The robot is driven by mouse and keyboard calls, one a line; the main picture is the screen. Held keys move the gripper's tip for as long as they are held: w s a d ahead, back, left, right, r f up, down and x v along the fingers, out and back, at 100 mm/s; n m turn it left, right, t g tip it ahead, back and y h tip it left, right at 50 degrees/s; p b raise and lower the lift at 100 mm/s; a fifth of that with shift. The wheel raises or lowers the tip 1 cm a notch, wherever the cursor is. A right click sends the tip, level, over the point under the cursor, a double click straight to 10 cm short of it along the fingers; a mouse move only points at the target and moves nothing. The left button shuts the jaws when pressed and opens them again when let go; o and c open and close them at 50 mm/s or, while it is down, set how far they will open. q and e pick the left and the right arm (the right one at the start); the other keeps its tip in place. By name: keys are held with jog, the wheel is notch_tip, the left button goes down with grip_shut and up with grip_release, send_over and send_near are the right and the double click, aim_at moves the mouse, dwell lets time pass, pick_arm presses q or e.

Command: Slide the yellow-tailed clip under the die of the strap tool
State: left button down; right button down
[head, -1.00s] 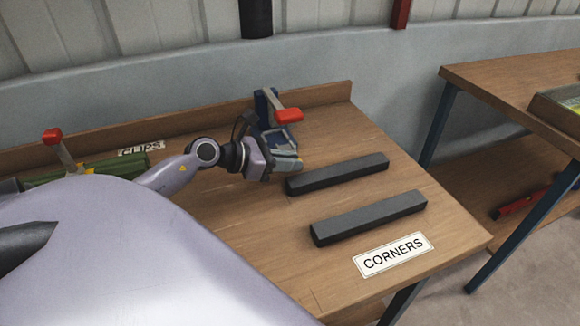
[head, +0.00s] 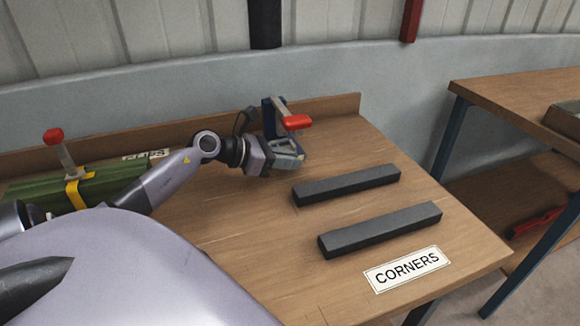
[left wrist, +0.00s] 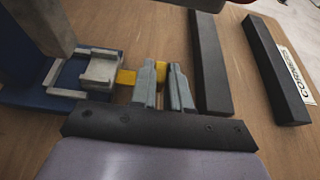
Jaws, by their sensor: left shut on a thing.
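The strap tool (head: 268,118) is blue with a red-tipped lever, at the back right of the bench; its blue base (left wrist: 18,86) fills the left of the left wrist view. My left gripper (head: 286,160) is beside the tool, low over the bench. In the left wrist view its fingers (left wrist: 165,88) are shut on the yellow tail (left wrist: 127,77) of the clip. The clip's pale grey body (left wrist: 100,70) lies left of the fingers, at the tool's base; I cannot tell whether it is under the die. My right gripper is out of view.
Two dark bars (head: 347,185) (head: 381,229) lie right of my gripper, behind the CORNERS label (head: 407,269). A green bundle (head: 105,185) with a yellow strap and red-topped tool stands at the left. A raised edge (head: 335,107) runs along the bench's back.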

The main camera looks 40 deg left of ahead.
pick_arm(q)
jog(key=shift+w+a+f+b, duration=0.15)
jog(key=shift+w+a+b, duration=0.1)
jog(key=shift+a+b, duration=0.15)
jog(key=shift+w+a+b, duration=0.25)
jog(key=shift+a+b, duration=0.25)
jog(key=shift+a, duration=0.05)
jog(key=shift+w+a+b, duration=0.2)
jog(key=shift+a+b, duration=0.2)
jog(key=c, duration=1)
grip_release()
jog(key=shift+v, duration=3.6)
